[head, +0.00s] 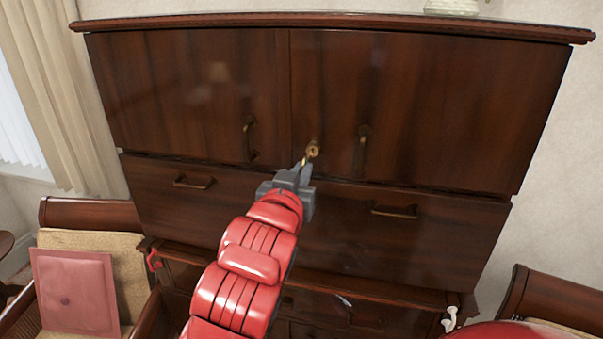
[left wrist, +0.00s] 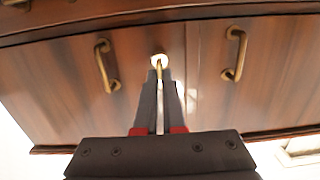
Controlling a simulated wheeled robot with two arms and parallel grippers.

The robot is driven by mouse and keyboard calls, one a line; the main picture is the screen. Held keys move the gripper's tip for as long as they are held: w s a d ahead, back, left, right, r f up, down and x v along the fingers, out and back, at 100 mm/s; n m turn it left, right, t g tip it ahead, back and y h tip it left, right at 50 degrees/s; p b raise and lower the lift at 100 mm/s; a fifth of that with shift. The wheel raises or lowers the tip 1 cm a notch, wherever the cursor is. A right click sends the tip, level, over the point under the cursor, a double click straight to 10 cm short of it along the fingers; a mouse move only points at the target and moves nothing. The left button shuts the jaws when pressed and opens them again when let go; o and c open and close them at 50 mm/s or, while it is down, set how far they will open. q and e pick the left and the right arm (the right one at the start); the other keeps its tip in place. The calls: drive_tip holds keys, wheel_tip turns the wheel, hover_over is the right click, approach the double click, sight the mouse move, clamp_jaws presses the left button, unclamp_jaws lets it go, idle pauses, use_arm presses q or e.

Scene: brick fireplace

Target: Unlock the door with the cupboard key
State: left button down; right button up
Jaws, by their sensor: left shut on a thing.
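The dark wooden cupboard (head: 200,85) has two upper doors with a round brass lock (head: 313,149) on the right-hand door, near the seam between them. My left gripper (head: 301,170) is just below and in front of the lock, shut on the brass key (head: 305,160). In the left wrist view the key (left wrist: 159,75) stands between the fingers and points at the brass lock (left wrist: 159,59). Its tip appears to meet the lock; I cannot tell whether it is inserted. Both doors look closed. My right gripper is not seen.
Brass handles (head: 249,139) (head: 363,148) flank the lock. Drawers with handles (head: 394,212) lie below the doors. A chair with a pink cushion (head: 75,293) stands at the left, and another wooden chair (head: 545,300) at the lower right.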

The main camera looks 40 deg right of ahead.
use_arm(q)
drive_tip(key=shift+b, duration=0.6)
idle(0.9)
drive_tip(key=shift+x, duration=1.5)
idle(0.4)
drive_tip(key=shift+r, duration=0.2)
drive_tip(key=shift+d+m+p, duration=0.1)
drive_tip(key=shift+m+p, duration=0.25)
drive_tip(key=shift+m, duration=0.35)
drive_tip(key=shift+s+m, duration=0.1)
drive_tip(key=shift+m, duration=0.4)
